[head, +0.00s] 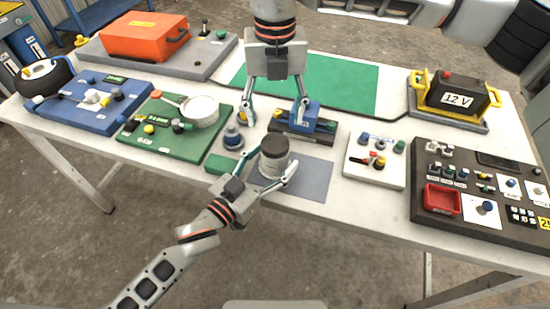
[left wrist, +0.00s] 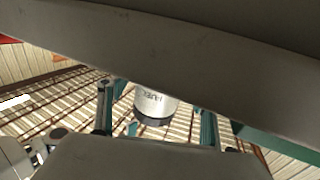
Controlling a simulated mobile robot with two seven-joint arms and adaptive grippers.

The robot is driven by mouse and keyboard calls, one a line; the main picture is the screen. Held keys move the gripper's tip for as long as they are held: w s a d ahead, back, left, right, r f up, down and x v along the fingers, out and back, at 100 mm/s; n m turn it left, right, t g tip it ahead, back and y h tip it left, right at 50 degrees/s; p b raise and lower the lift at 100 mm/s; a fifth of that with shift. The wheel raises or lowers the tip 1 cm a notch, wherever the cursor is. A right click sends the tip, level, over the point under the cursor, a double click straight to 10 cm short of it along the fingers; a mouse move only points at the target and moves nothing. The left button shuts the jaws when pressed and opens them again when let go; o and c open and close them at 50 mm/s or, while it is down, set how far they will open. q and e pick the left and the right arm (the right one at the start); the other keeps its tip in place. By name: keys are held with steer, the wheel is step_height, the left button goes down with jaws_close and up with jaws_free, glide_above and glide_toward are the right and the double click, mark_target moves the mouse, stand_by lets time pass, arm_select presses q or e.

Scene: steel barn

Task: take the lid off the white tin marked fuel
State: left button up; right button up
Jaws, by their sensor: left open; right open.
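The white tin (head: 272,171) stands at the front middle of the table, by the grey mat (head: 313,180). Its dark lid (head: 274,146) sits on top. My left gripper (head: 268,166) is open, with a finger on either side of the tin; I cannot tell if they touch it. My right gripper (head: 275,113) is open and points down behind the tin, above the table's middle.
A blue block on a dark base (head: 318,127) stands below my right gripper. A blue-grey knobbed piece (head: 233,138) is left of the tin. A green board with a bowl (head: 200,110) lies further left, a white switch panel (head: 375,172) to the right. A green mat (head: 345,85) is clear.

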mark_target(275, 143)
arm_select(q)
jaws_close()
arm_select(e)
steer(key=m, duration=0.3)
steer(key=shift+m, duration=0.4)
steer(key=m, duration=1.4)
steer(key=shift+f, duration=4)
